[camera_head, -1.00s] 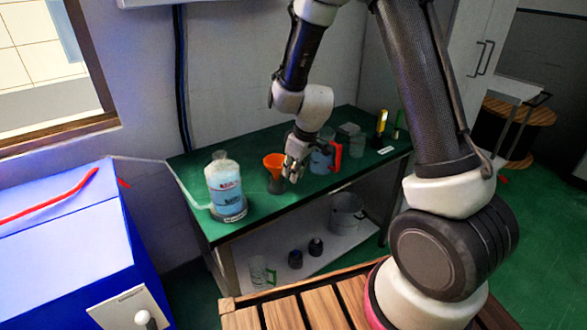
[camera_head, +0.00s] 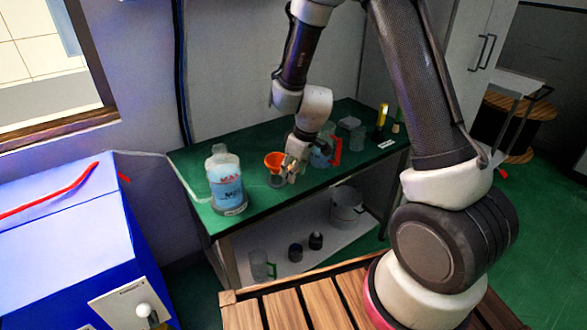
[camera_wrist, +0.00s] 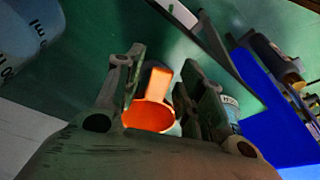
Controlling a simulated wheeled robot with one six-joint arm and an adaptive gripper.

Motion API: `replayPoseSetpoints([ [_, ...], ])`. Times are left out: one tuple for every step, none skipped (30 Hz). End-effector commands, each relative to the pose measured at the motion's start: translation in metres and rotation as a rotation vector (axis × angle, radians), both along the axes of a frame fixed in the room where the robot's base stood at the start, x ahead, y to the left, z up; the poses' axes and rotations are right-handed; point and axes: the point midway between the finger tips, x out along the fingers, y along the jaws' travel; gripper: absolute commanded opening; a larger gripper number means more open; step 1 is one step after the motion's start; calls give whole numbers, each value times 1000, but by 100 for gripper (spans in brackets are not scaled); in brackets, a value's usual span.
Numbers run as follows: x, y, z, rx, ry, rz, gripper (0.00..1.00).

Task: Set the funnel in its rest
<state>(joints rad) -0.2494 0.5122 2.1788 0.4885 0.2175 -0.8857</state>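The orange funnel (camera_head: 275,160) is upright over a dark grey holder (camera_head: 277,181), apparently its rest, on the green bench. How deep its stem sits is hidden. My gripper (camera_head: 288,177) is low beside the funnel, on its right. In the wrist view, the funnel (camera_wrist: 150,113) appears between the two fingers of my gripper (camera_wrist: 164,57). The fingers stand apart, and no firm grip on the funnel shows. The left finger partly covers the funnel's edge.
A large bottle of blue liquid (camera_head: 226,182) stands left of the funnel. A container with a red handle (camera_head: 337,150) is close behind my gripper on the right. A yellow-black item (camera_head: 382,117) is farther right. The front strip of the bench (camera_head: 265,209) is clear.

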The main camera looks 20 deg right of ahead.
Motion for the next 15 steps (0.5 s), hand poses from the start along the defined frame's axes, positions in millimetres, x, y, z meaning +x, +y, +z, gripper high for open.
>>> replayPoseSetpoints([
  [0, 0, 0, 0, 0, 0, 43],
  [0, 0, 0, 0, 0, 0, 43],
  [0, 0, 0, 0, 0, 0, 43],
  [0, 0, 0, 0, 0, 0, 43],
  [0, 0, 0, -1, 1, 0, 43],
  [0, 0, 0, -1, 1, 0, 43],
  [0, 0, 0, -1, 1, 0, 43],
  [0, 0, 0, 0, 0, 0, 43],
  [-1, 0, 2, 0, 0, 0, 43],
  [-1, 0, 3, 1, 1, 0, 43],
  [-1, -1, 6, 1, 1, 0, 43],
  [-2, -1, 10, 1, -1, 2, 43],
  [-3, -2, 15, 1, -2, 1, 43],
  [-4, -3, 20, 2, -3, 1, 43],
  [-5, -4, 28, 2, -4, 1, 43],
])
